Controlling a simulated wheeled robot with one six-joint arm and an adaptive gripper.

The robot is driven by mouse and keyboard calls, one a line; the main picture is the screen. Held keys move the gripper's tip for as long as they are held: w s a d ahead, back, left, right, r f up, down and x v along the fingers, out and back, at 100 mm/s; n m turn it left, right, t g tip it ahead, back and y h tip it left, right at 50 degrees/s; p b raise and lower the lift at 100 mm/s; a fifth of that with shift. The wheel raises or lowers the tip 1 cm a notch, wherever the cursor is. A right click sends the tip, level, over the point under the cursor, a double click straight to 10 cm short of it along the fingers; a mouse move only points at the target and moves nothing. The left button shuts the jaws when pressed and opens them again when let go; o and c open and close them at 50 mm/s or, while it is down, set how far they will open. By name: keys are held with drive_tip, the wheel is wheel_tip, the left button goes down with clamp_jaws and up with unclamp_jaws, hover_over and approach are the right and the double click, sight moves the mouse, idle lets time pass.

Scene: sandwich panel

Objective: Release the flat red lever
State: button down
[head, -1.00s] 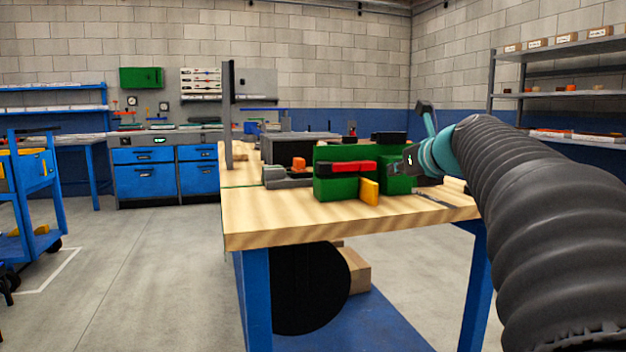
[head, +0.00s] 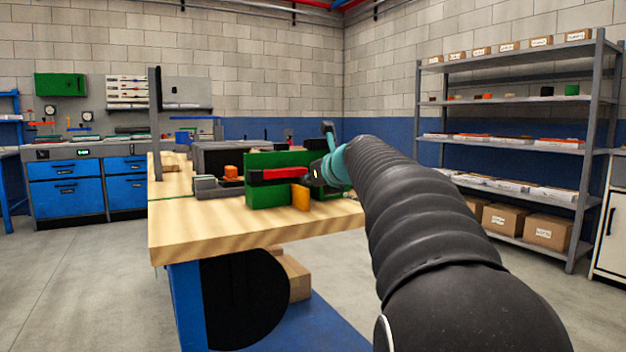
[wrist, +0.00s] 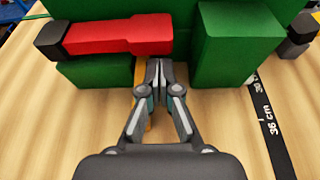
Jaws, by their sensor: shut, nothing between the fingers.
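The flat red lever (head: 283,174) lies level across the front of the green panel block (head: 262,196), with a black tip at its left end. In the wrist view the lever (wrist: 118,38) runs from the black tip at left to a wider right end. My gripper (wrist: 160,72) is shut and empty, its fingertips together just in front of the lever's right end and left of a green block (wrist: 238,45). I cannot tell whether they touch the lever. In the head view my gripper (head: 320,174) is partly hidden at the panel's right side.
The panel stands on a wooden workbench (head: 200,225). An orange-yellow plate (head: 301,197) sticks out below the lever, partly behind my fingers in the wrist view. A black measuring strip (wrist: 268,130) lies at right. Shelves (head: 510,145) stand behind at right; floor is free at left.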

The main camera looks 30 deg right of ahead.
sight(298, 167)
drive_tip(key=shift+x, duration=0.75)
drive_tip(key=shift+r, duration=0.1)
wheel_tip(298, 167, up, 4)
drive_tip(key=n+p, duration=0.1)
drive_tip(key=p, duration=0.2)
drive_tip(key=n+h+p, duration=0.1)
drive_tip(key=p, duration=0.1)
drive_tip(key=shift+a+r+n+p, duration=0.15)
drive_tip(key=shift+n+p, duration=0.15)
drive_tip(key=shift+p, duration=0.1)
drive_tip(key=shift+a+r+n+h+p, duration=0.1)
drive_tip(key=shift+r+n+h+p, duration=0.4)
drive_tip(key=shift+n+h+p, duration=0.15)
drive_tip(key=shift+r, duration=0.1)
